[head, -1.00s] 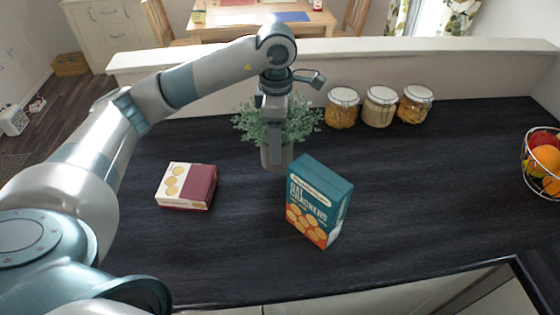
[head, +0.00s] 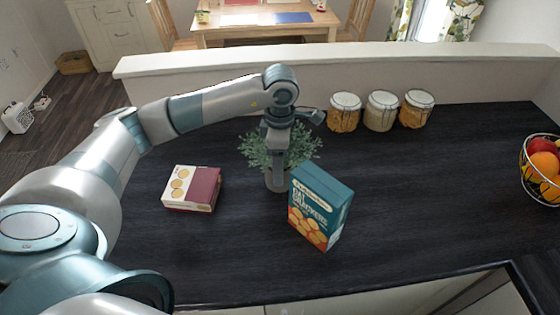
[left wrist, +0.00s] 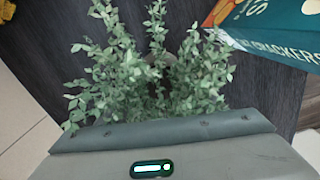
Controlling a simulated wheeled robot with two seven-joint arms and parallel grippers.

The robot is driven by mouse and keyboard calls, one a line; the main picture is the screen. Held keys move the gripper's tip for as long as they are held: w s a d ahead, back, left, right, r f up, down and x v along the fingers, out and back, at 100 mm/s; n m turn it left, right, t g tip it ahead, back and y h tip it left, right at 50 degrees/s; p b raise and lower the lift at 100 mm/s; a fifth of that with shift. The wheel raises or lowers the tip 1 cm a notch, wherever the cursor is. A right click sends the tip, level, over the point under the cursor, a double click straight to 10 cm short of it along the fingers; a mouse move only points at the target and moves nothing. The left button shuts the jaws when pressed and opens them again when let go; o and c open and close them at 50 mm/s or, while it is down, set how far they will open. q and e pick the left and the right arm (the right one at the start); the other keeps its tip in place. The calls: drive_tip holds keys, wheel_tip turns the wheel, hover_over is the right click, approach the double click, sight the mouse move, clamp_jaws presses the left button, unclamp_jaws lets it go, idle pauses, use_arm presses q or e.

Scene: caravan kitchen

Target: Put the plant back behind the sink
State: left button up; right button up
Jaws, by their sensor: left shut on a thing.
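The plant (head: 256,150) is a bushy green herb in a grey pot (head: 270,181), upright on or just above the dark counter, behind and left of the cracker box. My left gripper (head: 279,186) points down at the pot and is shut on it. The foliage also shows in the left wrist view (left wrist: 120,75), where it hides most of the pot and my fingertips. I cannot tell whether the pot touches the counter. No sink shows in these frames. My right gripper is not in view.
A teal cracker box (head: 322,208) stands right beside the pot, in front. A maroon and white box (head: 192,188) lies to the left. Several lidded jars, such as this one (head: 344,112), stand at the back by the ledge (head: 350,58). A fruit basket (head: 541,168) is at the right.

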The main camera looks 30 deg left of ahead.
use_arm(q)
drive_tip(key=shift+f, duration=0.15)
drive_tip(key=shift+f, duration=0.1)
drive_tip(key=o, duration=1.5)
drive_tip(key=shift+r, duration=0.2)
drive_tip(key=shift+r+b, duration=0.3)
drive_tip(key=shift+r, duration=0.05)
wheel_tip(320, 180, up, 10)
drive_tip(key=b, duration=0.2)
drive_tip(key=shift+f+b, duration=0.2)
drive_tip(key=shift+b, duration=0.15)
drive_tip(key=shift+r, duration=0.75)
